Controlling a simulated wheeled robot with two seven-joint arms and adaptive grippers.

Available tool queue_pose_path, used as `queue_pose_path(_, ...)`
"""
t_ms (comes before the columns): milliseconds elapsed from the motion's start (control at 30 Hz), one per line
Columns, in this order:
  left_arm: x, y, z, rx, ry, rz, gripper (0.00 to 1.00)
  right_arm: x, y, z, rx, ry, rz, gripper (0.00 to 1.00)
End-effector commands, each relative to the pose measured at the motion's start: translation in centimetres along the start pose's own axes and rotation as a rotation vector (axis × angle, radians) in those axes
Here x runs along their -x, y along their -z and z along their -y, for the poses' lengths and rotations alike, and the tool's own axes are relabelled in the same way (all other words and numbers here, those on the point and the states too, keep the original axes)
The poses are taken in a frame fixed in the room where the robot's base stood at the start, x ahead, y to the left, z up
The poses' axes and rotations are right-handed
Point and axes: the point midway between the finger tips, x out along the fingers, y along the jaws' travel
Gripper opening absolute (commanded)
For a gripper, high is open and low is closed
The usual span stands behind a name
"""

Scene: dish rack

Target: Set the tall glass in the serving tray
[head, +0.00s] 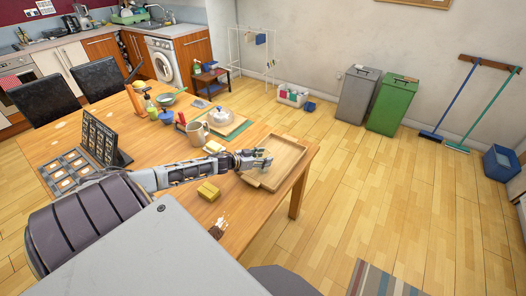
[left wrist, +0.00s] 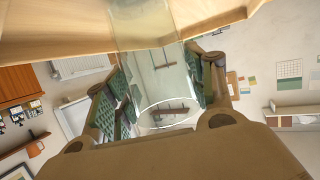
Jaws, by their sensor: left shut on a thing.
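The tall glass (left wrist: 158,75) is clear and see-through. In the left wrist view it sits between the two green-padded fingers of my left gripper (left wrist: 163,92), its round rim showing toward the camera. In the head view my left gripper (head: 258,159) is shut on the glass at the left part of the wooden serving tray (head: 287,156). The glass is hard to make out there, and I cannot tell whether its base touches the tray. The tray lies at the right end of the table. My right gripper is not in view.
The tray's right part looks clear.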

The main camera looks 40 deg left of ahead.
Motion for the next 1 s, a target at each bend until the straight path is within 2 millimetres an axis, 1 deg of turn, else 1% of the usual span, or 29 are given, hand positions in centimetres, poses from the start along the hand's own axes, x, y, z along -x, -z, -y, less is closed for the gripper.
queue_pose_path(333,-0.14,-0.25,-0.01,0.0,0.0,-0.001,0.24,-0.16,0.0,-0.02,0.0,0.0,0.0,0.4)
queue_pose_path(367,-0.13,-0.24,-0.01,0.0,0.0,-0.001,0.57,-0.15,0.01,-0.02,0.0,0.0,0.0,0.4)
queue_pose_path(533,-0.12,-0.24,0.0,0.0,0.0,-0.001,0.79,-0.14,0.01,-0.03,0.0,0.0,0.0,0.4)
queue_pose_path(1000,0.0,-0.35,0.01,0.0,0.0,0.001,0.8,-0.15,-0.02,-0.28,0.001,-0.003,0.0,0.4)
